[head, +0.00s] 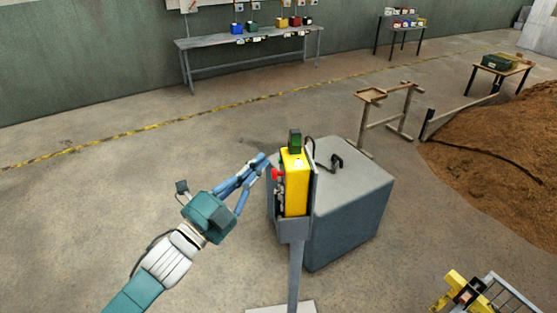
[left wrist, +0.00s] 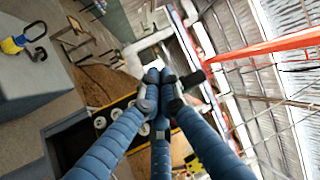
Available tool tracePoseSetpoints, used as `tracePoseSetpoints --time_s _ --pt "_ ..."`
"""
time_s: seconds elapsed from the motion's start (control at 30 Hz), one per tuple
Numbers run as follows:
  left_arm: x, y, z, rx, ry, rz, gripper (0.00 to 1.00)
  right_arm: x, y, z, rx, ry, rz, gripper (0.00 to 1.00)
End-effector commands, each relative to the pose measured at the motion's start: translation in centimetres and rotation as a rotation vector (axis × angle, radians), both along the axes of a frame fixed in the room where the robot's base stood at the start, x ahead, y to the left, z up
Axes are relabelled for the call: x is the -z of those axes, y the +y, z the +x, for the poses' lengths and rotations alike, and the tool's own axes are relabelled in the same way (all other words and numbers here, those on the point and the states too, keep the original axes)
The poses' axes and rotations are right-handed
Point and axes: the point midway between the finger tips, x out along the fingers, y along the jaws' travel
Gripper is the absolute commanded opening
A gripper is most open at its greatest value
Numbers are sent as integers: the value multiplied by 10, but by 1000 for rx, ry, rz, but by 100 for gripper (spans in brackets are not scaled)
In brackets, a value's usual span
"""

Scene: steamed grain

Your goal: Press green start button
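A yellow control box (head: 294,183) stands on a grey post in the middle of the head view. A red button (head: 277,174) sticks out of its left side, and a dark green block (head: 295,141) is on its top. I cannot make out a green start button. My left gripper (head: 261,161) is just left of the box, its fingertips close to the red button's side; I cannot tell whether they touch. In the left wrist view its fingers (left wrist: 160,80) come together at the tips with nothing seen between them. A dark panel with pale round parts shows behind them. My right gripper is not in view.
A wooden stand (head: 385,115) and a brown heap (head: 510,150) are to the right. A yellow part and metal grille are at lower right. Floor to the left is clear.

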Motion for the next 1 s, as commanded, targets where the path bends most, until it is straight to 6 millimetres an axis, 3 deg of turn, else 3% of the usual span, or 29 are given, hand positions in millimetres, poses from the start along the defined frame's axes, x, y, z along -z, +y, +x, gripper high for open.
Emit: tracePoseSetpoints --time_s 0.4,1.0 --pt "0 39 -6 0 0 1 0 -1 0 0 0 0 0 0" --pt "0 42 -7 1 0 0 0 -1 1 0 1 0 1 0"
